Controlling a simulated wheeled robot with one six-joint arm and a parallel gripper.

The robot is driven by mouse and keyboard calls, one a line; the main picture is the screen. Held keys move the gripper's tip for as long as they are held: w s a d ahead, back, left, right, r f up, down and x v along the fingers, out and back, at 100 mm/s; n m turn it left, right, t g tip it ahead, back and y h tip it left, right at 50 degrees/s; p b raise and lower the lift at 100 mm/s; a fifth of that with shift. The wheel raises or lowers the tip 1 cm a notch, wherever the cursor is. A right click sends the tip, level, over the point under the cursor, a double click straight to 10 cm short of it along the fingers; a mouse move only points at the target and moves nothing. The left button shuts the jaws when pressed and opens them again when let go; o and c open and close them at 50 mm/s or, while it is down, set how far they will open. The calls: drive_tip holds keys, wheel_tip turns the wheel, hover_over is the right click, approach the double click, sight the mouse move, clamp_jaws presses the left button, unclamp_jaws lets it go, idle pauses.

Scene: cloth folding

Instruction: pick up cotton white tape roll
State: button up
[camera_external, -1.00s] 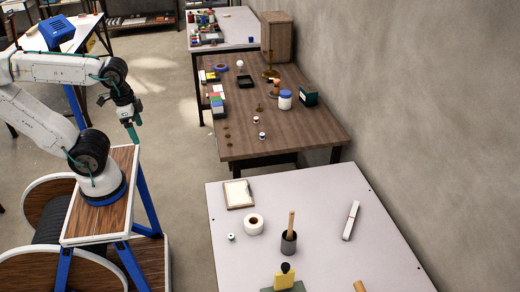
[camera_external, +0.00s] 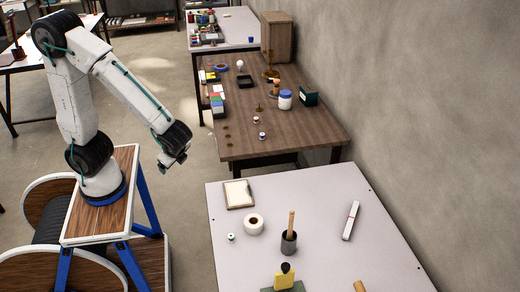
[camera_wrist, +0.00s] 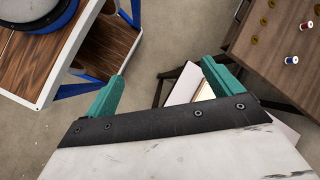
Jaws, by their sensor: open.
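The white tape roll (camera_external: 253,224) lies flat on the near white table, its hole facing up, in the external view. It stands apart from the things around it and does not show in the wrist view. My gripper (camera_external: 172,161) hangs in the air beyond the table's left edge, up and left of the roll in the external view. In the wrist view, the two teal fingers of my gripper (camera_wrist: 160,88) are spread wide with nothing between them.
On the white table (camera_external: 300,190), a clipboard (camera_external: 239,194) lies behind the roll, a small spool (camera_external: 231,238) left of it, and a dark cup with a wooden handle (camera_external: 289,242) right. A yellow bottle (camera_external: 284,277) stands in front. A brown table (camera_external: 270,140) stands behind.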

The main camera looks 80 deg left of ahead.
sight(257, 221)
drive_tip(key=w+d+f+m+t+y, duration=0.1)
drive_tip(key=w+d+f+m+t, duration=0.2)
drive_tip(key=w+d+f+m, duration=0.1)
drive_tip(key=w+d+f+m+t+y, duration=0.1)
drive_tip(key=w+d+f+m+t, duration=0.2)
drive_tip(key=w+d+f+m, duration=0.1)
drive_tip(key=w+d+f+m+t, duration=0.3)
drive_tip(key=w+d+f+m, duration=0.2)
drive_tip(key=f, duration=0.4)
drive_tip(key=shift+w+d+f+m+y, duration=0.1)
drive_tip(key=shift+w+f+m+y, duration=0.15)
drive_tip(key=shift+m, duration=0.4)
drive_tip(key=shift+w+f+m+y, duration=0.1)
drive_tip(key=shift+w+m+y, duration=0.1)
drive_tip(key=shift+m, duration=0.45)
drive_tip(key=shift+w+d+f+m+t+h, duration=0.45)
drive_tip(key=shift+w+d+f+m+t, duration=0.25)
drive_tip(key=shift+w+d+f+m, duration=0.25)
drive_tip(key=w+d, duration=0.1)
drive_tip(key=w+d+m+t+h, duration=0.1)
drive_tip(key=w+d+m, duration=0.1)
drive_tip(key=shift+r+m+t+h, duration=0.25)
drive_tip(key=shift+r+t+h, duration=0.05)
drive_tip(key=x, duration=0.7)
drive_tip(key=shift+w+d, duration=0.15)
drive_tip(key=shift+w, duration=0.45)
drive_tip(key=c, duration=1.1)
